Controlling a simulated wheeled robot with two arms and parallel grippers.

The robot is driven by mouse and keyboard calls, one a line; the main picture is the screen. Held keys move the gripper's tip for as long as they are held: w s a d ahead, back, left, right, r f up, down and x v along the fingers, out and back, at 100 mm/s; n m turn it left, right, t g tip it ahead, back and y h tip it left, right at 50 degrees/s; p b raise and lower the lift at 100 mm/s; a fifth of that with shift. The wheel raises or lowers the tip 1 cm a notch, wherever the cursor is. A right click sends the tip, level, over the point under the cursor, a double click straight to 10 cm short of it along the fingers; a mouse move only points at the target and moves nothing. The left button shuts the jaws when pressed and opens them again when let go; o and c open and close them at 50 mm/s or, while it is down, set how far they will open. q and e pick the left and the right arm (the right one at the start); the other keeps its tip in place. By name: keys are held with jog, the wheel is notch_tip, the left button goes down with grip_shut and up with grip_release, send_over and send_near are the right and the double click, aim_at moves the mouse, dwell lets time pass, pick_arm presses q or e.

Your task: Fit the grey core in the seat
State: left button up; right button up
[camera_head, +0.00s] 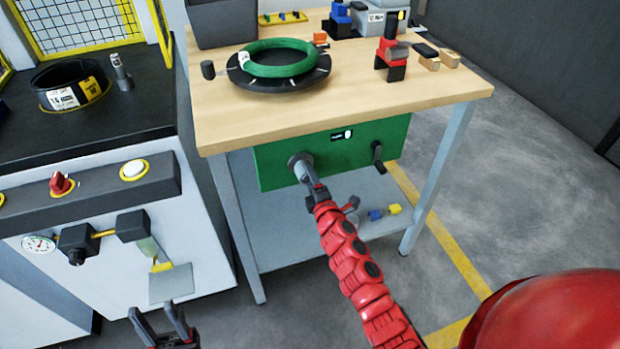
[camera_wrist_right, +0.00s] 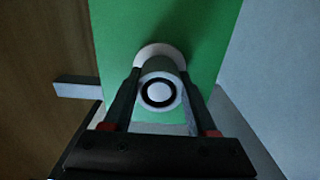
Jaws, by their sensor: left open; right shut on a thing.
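The grey core (camera_wrist_right: 158,93) is a short pale cylinder with a black ring on its end face. My right gripper (camera_head: 314,186) is shut on it, with one finger on each side in the right wrist view. The core points at the front of the green panel (camera_head: 350,155) under the bench top. A pale round collar (camera_wrist_right: 160,54), which I take for the seat, shows on the panel behind the core. I cannot tell how deep the core sits in it. My left gripper (camera_head: 156,315) is open and empty at the lower left, below the black machine.
The wooden bench (camera_head: 430,92) carries a green coil (camera_head: 277,58) on a black turntable and a red-and-black tool (camera_head: 391,56). A black handle (camera_head: 378,157) sticks out of the panel right of my gripper. The machine (camera_head: 120,250) stands at left. The floor at right is clear.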

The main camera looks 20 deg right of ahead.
jog(key=shift+w, duration=0.6)
jog(key=o, duration=1.4)
jog(key=shift+o, duration=0.2)
jog(key=s, duration=1.7)
jog(key=shift+s+d+p, duration=0.2)
jog(key=shift+d+p, duration=0.1)
jog(key=shift+p, duration=0.15)
